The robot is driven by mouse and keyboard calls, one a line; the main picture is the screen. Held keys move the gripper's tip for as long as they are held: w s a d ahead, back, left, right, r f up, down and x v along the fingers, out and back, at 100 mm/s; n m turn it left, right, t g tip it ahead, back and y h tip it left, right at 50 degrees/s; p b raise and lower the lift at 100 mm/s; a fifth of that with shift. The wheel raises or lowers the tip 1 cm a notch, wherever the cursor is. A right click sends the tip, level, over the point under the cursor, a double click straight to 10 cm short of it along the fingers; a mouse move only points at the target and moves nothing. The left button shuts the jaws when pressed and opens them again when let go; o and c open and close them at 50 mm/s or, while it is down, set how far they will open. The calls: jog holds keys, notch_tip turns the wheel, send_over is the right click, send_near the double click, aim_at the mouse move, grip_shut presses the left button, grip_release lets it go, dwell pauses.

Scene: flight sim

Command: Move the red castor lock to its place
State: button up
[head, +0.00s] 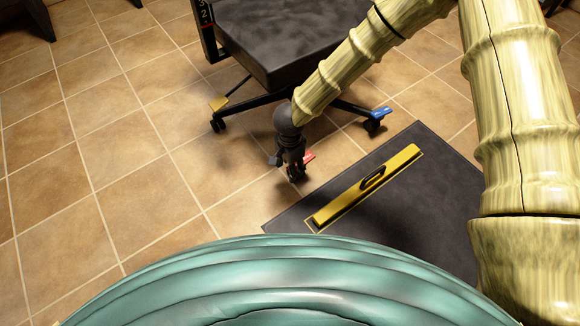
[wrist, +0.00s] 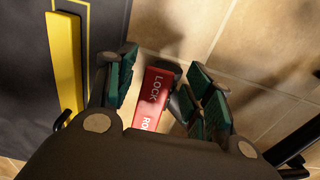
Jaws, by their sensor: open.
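The red castor lock (wrist: 155,92) is a flat red pedal marked LOCK, with a lighter part below showing the start of another word. It sits on a castor at the near end of a dark leg of the wheeled seat; in the head view only a bit of the red lock (head: 308,157) shows beside my gripper (head: 291,168). In the wrist view my gripper (wrist: 164,75) is open, with the pedal between its dark green finger pads. Gaps show on both sides, though contact lower down is hidden. The castor wheel is mostly hidden.
The wheeled seat (head: 280,40) overhangs the far side of my gripper. Its other castors carry a yellow lock (head: 218,104) and a blue lock (head: 381,113). A dark mat (head: 430,210) with a yellow handled bar (head: 340,200) lies to the right. Tiled floor at left is clear.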

jog(key=c, duration=1)
jog(key=p, duration=0.3)
jog(key=shift+r, duration=0.4)
jog(key=p, duration=0.4)
jog(key=g+y+p, duration=0.1)
jog(key=p, duration=0.3)
jog(key=shift+w+r+y, duration=0.15)
jog(key=shift+r+y, duration=0.15)
jog(key=g+y+p, duration=0.1)
jog(key=p, duration=0.2)
jog(key=shift+d, duration=0.15)
jog(key=shift+w+d+r+g+y, duration=0.1)
jog(key=shift+d+g+y, duration=0.15)
jog(key=shift+g+y, duration=0.35)
jog(key=o, duration=1)
jog(key=shift+w+d+r, duration=0.1)
jog(key=shift+r, duration=0.05)
